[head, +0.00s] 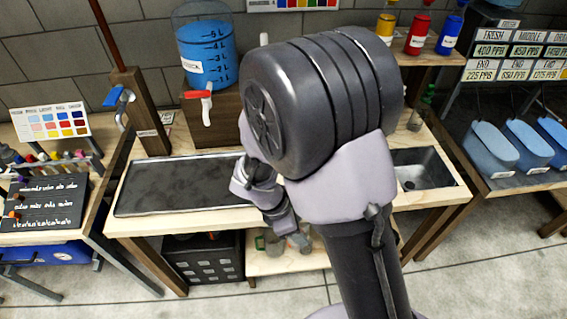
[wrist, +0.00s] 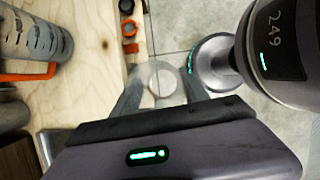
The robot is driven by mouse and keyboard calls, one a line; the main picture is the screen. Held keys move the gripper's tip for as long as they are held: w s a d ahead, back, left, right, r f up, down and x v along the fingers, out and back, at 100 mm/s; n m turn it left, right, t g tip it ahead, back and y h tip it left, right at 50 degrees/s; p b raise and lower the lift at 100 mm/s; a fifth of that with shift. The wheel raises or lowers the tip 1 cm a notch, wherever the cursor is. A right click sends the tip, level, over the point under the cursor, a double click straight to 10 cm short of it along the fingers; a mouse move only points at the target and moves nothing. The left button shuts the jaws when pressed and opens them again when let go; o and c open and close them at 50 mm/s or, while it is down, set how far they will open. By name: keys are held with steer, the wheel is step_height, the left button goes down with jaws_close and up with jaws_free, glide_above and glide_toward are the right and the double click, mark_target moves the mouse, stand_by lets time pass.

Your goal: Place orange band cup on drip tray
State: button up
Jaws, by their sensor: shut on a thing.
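The dark, flat drip tray (head: 185,183) lies on the wooden counter, below the blue water tank in the head view. In the wrist view my gripper (wrist: 161,88) is shut on a clear, round cup-like thing (wrist: 162,77) between its two fingers. I cannot make out a band colour on it. A translucent marked cylinder (wrist: 38,38) with an orange band or clip (wrist: 28,76) stands at the left of the wrist view, apart from the fingers. In the head view my arm covers much of the counter right of the tray, and the grip is not clear.
The blue tank (head: 208,55) with its red-handled tap (head: 203,94) stands behind the tray. A sink (head: 422,168) is right of my arm. A black crate (head: 205,258) and a green-handled mug (head: 272,243) are below the counter. The tray top looks empty.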

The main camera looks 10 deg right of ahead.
steer(key=w+d+r+m+g+y+b, duration=0.1)
steer(key=w+d+m+g+y+b, duration=0.2)
steer(key=m, duration=1.5)
steer(key=w+d+g+y, duration=0.1)
steer(key=w, duration=0.1)
steer(key=shift+w+r+m+g, duration=0.25)
steer(key=shift+w+m+g, duration=0.05)
steer(key=shift+w+g, duration=0.1)
steer(key=shift+d, duration=0.1)
